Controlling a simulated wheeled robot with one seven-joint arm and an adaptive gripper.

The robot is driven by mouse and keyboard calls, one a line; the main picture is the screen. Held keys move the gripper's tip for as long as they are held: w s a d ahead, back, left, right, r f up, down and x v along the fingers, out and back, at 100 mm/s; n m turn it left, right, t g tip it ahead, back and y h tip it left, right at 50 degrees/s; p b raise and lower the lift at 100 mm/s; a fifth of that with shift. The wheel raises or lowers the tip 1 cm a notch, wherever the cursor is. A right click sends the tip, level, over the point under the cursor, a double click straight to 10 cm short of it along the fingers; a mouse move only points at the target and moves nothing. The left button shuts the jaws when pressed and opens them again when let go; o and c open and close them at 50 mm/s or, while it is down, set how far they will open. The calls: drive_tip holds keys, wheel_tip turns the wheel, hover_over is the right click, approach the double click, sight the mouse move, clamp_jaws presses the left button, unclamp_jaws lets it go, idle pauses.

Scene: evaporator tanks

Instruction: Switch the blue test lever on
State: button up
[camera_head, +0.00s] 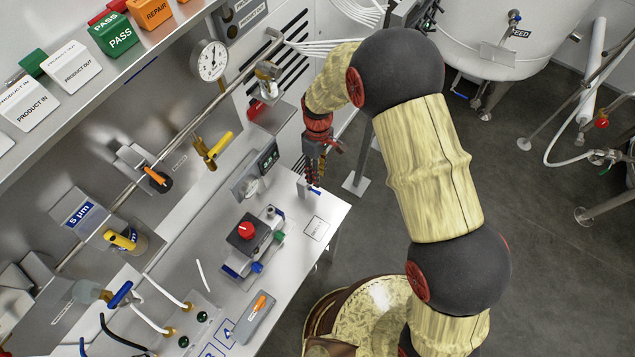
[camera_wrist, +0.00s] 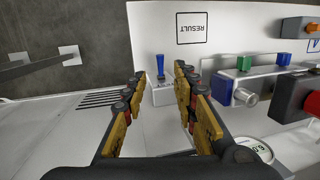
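The small blue lever (camera_wrist: 160,61) stands up from a pale block (camera_wrist: 162,93) at the table's edge in the wrist view. In the head view the blue lever (camera_head: 315,190) shows just below my gripper (camera_head: 314,168). In the wrist view my gripper (camera_wrist: 161,82) is open, with yellow-and-black fingers on the left and right. The lever appears between the fingertips and a little beyond them; I see no contact. The fingers partly hide the block. How deep the lever sits between the fingers is hard to tell.
A device with a red knob (camera_head: 247,229) and small green and blue parts stands left of the lever. A RESULT label (camera_wrist: 194,28) lies on the table nearby. A tilted display (camera_head: 268,156) stands close behind. Floor is open beyond the table edge.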

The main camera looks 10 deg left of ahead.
drive_tip(key=shift+v, duration=2.5)
drive_tip(key=shift+c, duration=0.4)
